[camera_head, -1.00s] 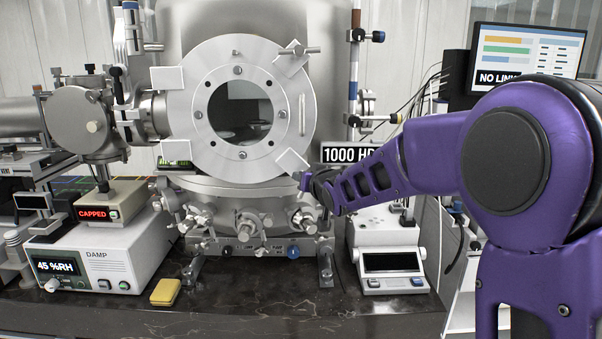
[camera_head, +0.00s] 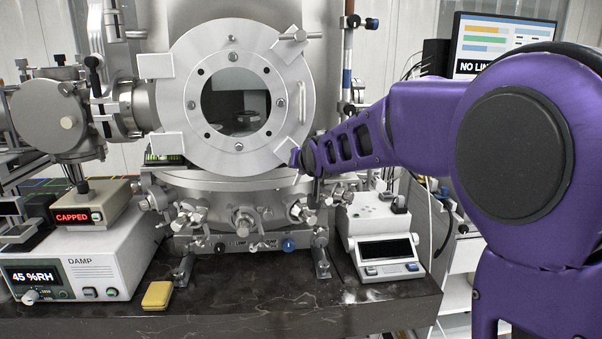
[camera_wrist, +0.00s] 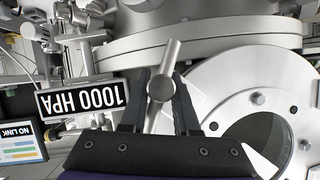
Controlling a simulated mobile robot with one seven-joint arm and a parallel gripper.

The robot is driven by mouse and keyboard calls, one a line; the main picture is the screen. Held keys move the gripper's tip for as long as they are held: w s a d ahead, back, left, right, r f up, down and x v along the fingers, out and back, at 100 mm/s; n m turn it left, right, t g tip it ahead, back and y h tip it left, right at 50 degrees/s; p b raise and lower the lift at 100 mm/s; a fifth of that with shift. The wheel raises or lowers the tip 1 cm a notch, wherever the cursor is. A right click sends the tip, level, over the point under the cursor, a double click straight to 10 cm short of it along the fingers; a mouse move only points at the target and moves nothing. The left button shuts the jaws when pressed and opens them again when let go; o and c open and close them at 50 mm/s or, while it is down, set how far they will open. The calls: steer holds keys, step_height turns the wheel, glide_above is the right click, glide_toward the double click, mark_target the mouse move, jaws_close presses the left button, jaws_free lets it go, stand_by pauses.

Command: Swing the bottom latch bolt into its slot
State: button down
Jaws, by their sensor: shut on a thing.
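The round steel chamber door (camera_head: 183,105) with its dark window faces me, closed against the chamber. My gripper (camera_head: 297,160) is at the door's lower right edge, beside the pale lower-right plate (camera_head: 289,148), and hides the bottom latch bolt in the head view. The wrist view is upside down. There the silver bolt (camera_wrist: 162,88), with a rod-like end, stands between the two dark fingers of my gripper (camera_wrist: 160,102), which are shut on it. Part of the door rim (camera_wrist: 215,88) is right beside it. The bolt's slot cannot be made out clearly. The top latch bolt (camera_head: 300,36) lies across the door's upper right plate.
Valves and knobs (camera_head: 245,222) line the chamber's base just below. A 1000 HPA display (camera_wrist: 82,98) is close to my gripper in the wrist view. A small instrument (camera_head: 384,255), a DAMP box (camera_head: 95,265) and a yellow pad (camera_head: 158,295) stand on the dark bench (camera_head: 260,310).

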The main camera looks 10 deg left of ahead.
steer(key=shift+a+r+b, duration=0.15)
steer(key=shift+r+b, duration=0.15)
steer(key=shift+b, duration=0.55)
steer(key=c, duration=0.9)
jaws_free()
steer(key=shift+a, duration=0.1)
